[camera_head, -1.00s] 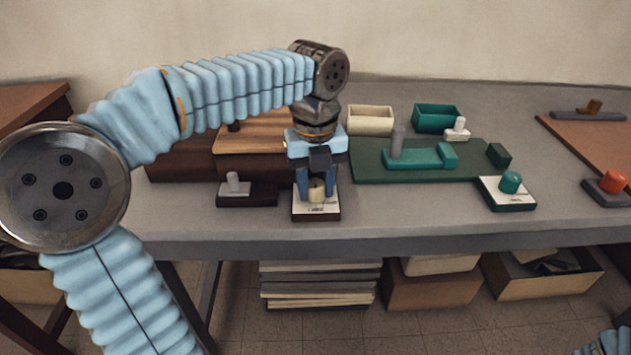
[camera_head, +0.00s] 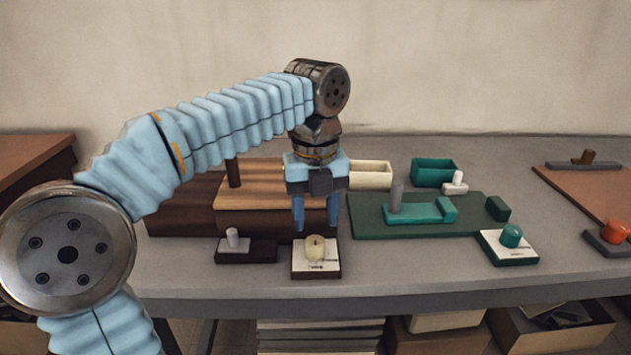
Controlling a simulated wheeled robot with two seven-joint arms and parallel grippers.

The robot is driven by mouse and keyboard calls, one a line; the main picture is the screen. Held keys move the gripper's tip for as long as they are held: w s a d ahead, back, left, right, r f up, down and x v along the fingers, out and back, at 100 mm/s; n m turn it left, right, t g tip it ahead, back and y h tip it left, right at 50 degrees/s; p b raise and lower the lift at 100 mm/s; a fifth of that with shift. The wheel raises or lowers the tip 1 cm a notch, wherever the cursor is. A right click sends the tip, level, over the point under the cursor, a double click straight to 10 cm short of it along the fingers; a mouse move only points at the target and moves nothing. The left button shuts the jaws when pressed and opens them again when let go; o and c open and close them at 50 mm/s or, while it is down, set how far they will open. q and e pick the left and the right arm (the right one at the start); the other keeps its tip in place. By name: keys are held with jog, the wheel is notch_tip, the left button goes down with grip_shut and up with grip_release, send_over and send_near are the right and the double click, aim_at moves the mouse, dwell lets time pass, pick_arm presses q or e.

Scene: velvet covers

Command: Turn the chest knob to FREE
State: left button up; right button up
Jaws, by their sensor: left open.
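A cream knob (camera_head: 315,246) stands on a small dark block with a white label plate (camera_head: 301,268), at the table's front edge, before the brown wooden chest (camera_head: 262,222). The plate's lettering is too small to read. My left gripper (camera_head: 316,218) points down just above and behind the knob. Its fingers are apart, with nothing between them, and clear of the knob. My right gripper is out of the picture.
A dark block with a grey peg (camera_head: 246,249) sits left of the knob. To the right are a green board (camera_head: 370,220), a green knob (camera_head: 511,236) on its plate and a red knob (camera_head: 614,232). Cream (camera_head: 370,176) and green (camera_head: 432,171) trays stand behind.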

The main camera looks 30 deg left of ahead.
aim_at(315, 240)
pick_arm(q)
notch_tip(315, 240, up, 8)
jog(key=shift+f, duration=0.15)
dwell(0.5)
